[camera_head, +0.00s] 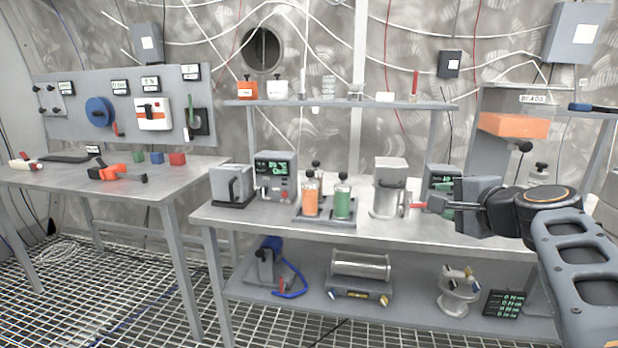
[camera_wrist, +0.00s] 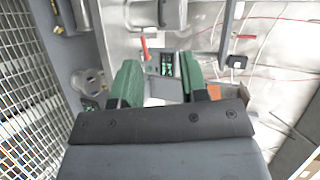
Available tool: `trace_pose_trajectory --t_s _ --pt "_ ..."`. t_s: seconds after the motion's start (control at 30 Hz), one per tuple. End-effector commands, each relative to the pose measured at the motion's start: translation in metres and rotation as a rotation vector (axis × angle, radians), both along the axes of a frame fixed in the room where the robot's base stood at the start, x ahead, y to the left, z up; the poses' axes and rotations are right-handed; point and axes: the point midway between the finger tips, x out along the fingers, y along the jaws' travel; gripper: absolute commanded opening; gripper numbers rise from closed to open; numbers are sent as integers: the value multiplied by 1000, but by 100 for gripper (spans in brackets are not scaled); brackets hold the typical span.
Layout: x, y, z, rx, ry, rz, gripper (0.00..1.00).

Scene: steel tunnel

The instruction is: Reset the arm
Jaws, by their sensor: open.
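My arm reaches in from the right side of the head view. My gripper (camera_head: 440,207) is above the right part of the middle bench (camera_head: 290,222), near a grey machine with a red-tipped lever (camera_head: 389,190). In the wrist view my gripper (camera_wrist: 158,85) shows two green-padded fingers set well apart, with nothing held between them. A device with a green display (camera_wrist: 166,64) shows beyond the gap. In the head view, that display device (camera_head: 442,180) is partly hidden behind the gripper.
Orange (camera_head: 310,197) and green (camera_head: 342,202) containers stand mid-bench beside a grey display unit (camera_head: 275,174). An upper shelf (camera_head: 340,103) runs behind. A lower shelf holds a cylinder device (camera_head: 360,266). An orange block (camera_head: 512,125) is at right. The left table (camera_head: 100,178) carries small tools and cubes.

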Motion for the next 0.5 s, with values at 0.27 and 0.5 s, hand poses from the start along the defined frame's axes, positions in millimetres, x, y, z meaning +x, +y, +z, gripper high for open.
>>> trace_pose_trajectory --t_s 0.27,0.5 --pt "-15 39 -2 -189 145 135 40" --pt "-54 83 -7 -500 335 374 40"
